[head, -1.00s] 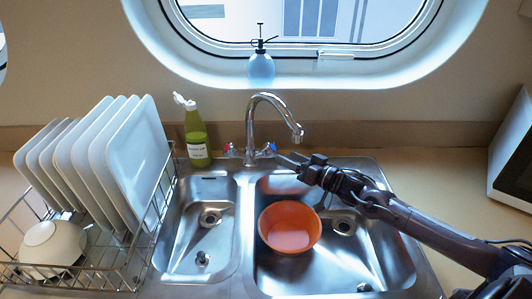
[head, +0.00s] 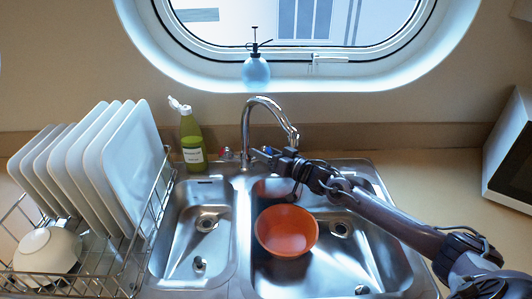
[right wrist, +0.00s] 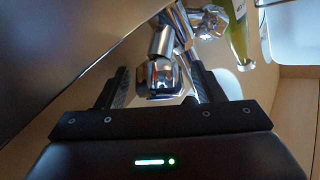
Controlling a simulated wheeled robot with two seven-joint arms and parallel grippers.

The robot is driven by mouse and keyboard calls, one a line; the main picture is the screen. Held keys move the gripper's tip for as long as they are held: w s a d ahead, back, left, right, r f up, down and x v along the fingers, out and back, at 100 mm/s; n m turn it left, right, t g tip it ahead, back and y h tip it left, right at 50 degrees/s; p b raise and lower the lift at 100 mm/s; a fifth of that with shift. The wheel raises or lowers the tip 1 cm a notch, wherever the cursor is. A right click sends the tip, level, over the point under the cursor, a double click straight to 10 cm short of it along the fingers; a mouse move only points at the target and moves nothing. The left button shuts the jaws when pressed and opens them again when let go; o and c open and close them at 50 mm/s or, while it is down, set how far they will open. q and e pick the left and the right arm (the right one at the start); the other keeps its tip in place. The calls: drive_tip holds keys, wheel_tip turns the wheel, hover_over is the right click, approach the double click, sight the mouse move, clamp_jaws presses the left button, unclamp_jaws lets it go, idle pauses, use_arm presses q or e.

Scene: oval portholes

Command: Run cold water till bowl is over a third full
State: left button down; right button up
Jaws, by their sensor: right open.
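The orange bowl (head: 286,232) stands upright in the right sink basin. I see no water stream and cannot tell any water in it. The chrome faucet (head: 247,125) arches above the basins, its spout right of the base. A red-marked tap knob (head: 226,153) is left of the base. The blue-marked knob (head: 268,150) on the right is mostly hidden by my right gripper (head: 262,154). That gripper is open at this knob. In the right wrist view, a chrome tap part (right wrist: 162,76) shows between the open fingers (right wrist: 160,88); contact is unclear. My left gripper is out of view.
A green soap bottle (head: 191,140) stands left of the faucet. A dish rack (head: 150,220) with several white plates (head: 125,150) and a white bowl (head: 47,250) is at the left. A blue spray bottle (head: 256,70) sits on the window ledge. The left basin (head: 190,235) is clear.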

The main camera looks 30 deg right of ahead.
drive_tip(key=c, duration=1)
drive_tip(key=shift+o, duration=0.2)
drive_tip(key=n+y+b, duration=0.2)
drive_tip(key=shift+f+g+b, duration=0.3)
drive_tip(key=shift+b, duration=0.1)
drive_tip(key=shift+r+n+y+b, duration=0.2)
drive_tip(key=shift+n+y+b, duration=0.2)
drive_tip(key=shift+n, duration=0.2)
drive_tip(key=shift+r, duration=0.1)
drive_tip(key=o, duration=1)
drive_tip(key=shift+c, duration=0.2)
